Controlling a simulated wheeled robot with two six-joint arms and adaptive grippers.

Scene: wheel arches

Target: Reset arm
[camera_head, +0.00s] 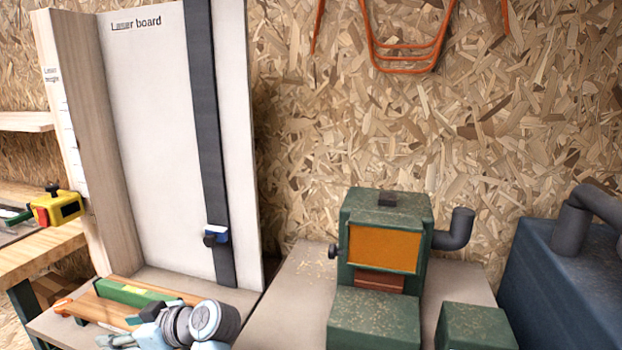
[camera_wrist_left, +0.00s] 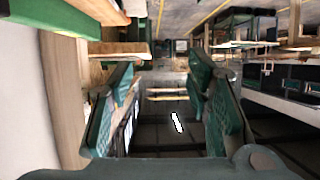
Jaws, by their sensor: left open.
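My left arm shows at the bottom of the head view, in front of the Laser board (camera_head: 160,120). Its gripper (camera_head: 118,340) points to the left and is partly cut off by the lower edge. In the left wrist view the gripper (camera_wrist_left: 160,75) has its two green fingers wide apart, with nothing between them. Beyond the fingers the open room and a dark floor show. My right arm and gripper are not in view.
A green level (camera_head: 135,294) lies on a wooden piece close behind my left gripper. A green machine (camera_head: 385,230) stands to the right, and a yellow tool (camera_head: 57,207) at far left.

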